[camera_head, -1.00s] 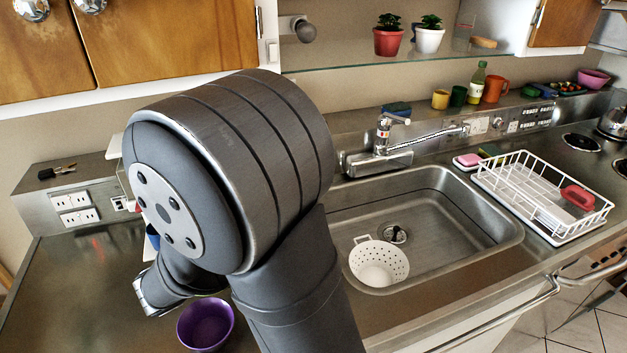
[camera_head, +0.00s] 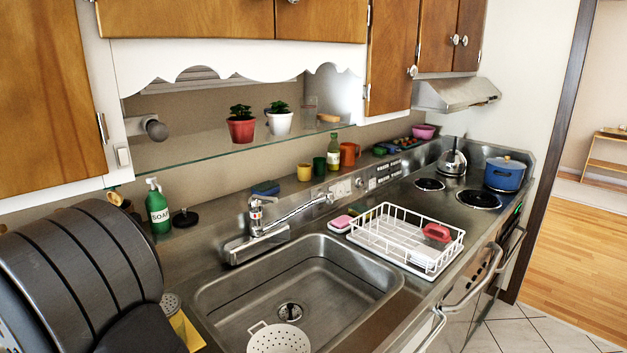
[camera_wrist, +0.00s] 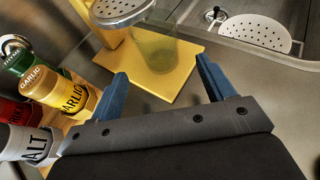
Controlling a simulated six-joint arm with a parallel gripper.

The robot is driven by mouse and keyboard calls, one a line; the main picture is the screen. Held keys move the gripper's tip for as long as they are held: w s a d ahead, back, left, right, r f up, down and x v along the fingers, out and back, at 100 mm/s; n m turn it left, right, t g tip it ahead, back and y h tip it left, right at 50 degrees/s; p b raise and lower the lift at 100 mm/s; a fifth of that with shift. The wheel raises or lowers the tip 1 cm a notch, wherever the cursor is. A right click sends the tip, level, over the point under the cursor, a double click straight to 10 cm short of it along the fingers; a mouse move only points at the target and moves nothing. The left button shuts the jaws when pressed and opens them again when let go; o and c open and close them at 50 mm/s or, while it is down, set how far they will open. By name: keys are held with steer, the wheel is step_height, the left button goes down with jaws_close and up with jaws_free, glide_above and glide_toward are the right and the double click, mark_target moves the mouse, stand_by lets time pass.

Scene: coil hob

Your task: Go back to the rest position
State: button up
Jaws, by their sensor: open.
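My gripper (camera_wrist: 162,92) shows in the wrist view with its two blue fingers spread apart and nothing between them. It hangs over the counter, just short of a yellow board (camera_wrist: 165,75). A glass shaker (camera_wrist: 150,45) with a perforated metal lid stands at the board, beyond the fingers. In the head view my arm fills the lower left corner, and the gripper itself is out of that view.
Spice jars, one a yellow garlic jar (camera_wrist: 70,93), stand left of my gripper. The sink (camera_head: 330,275) holds a white colander (camera_head: 278,340). A dish rack (camera_head: 400,240), kettle (camera_head: 452,160) and blue pot (camera_head: 505,174) stand further right. A green soap bottle (camera_head: 157,208) stands behind.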

steer(key=x, duration=0.7)
steer(key=shift+r, duration=0.1)
steer(key=shift+s, duration=0.1)
steer(key=v, duration=1.7)
steer(key=x, duration=1.7)
steer(key=shift+w, duration=0.25)
steer(key=shift+s+d+r, duration=0.4)
steer(key=shift+s+d, duration=0.15)
steer(key=shift+s, duration=0.15)
steer(key=shift+s+d, duration=0.15)
steer(key=o, duration=0.6)
steer(key=shift+c, duration=0.2)
